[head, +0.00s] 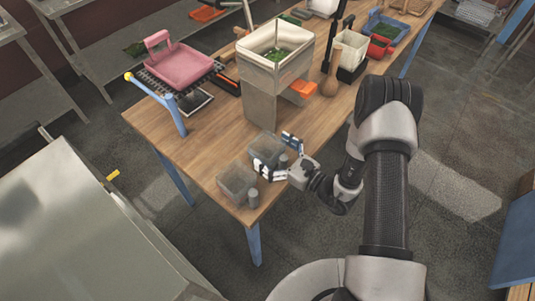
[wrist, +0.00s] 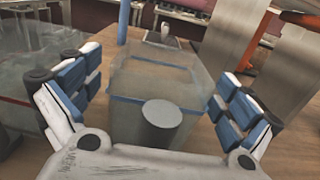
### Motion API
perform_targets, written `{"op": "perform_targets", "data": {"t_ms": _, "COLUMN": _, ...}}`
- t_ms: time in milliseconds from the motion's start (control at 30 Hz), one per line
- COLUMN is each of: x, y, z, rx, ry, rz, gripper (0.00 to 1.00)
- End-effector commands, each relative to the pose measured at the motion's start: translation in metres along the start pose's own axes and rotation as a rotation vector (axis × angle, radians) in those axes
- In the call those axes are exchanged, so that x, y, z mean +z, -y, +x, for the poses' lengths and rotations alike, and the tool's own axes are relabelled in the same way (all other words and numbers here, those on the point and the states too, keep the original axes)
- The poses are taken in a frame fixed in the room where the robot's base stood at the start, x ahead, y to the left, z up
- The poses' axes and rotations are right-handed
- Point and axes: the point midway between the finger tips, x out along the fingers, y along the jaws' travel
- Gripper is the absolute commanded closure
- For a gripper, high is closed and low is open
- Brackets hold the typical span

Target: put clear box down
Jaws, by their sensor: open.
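A clear grey box (head: 264,145) with a grey cylindrical handle stands near the front edge of the wooden table. In the wrist view the box (wrist: 160,75) is upright between my fingers, its round handle (wrist: 162,116) facing me. My gripper (head: 277,155) is open, with one finger on each side of the box.
A grey metal stand (head: 260,105) carries a white bin (head: 273,52) with green contents behind the boxes. An orange tray (head: 303,88) juts from it. A pink container (head: 180,65) sits on a dark rack at the left. The table (head: 205,140) is clear left of the boxes.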

Motion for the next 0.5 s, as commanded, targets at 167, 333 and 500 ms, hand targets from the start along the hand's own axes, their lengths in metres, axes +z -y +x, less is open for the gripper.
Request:
{"op": "perform_targets", "data": {"t_ms": 167, "x": 0.0002, "y": -0.0001, "z": 0.0087, "rx": -0.001, "ry": 0.0, "rz": 0.001, "gripper": 0.02}}
{"op": "perform_targets", "data": {"t_ms": 333, "x": 0.0003, "y": 0.0001, "z": 0.0083, "rx": -0.001, "ry": 0.0, "rz": 0.001, "gripper": 0.03}}
{"op": "perform_targets", "data": {"t_ms": 500, "x": 0.0003, "y": 0.0, "z": 0.0081, "rx": -0.001, "ry": 0.0, "rz": 0.001, "gripper": 0.14}}
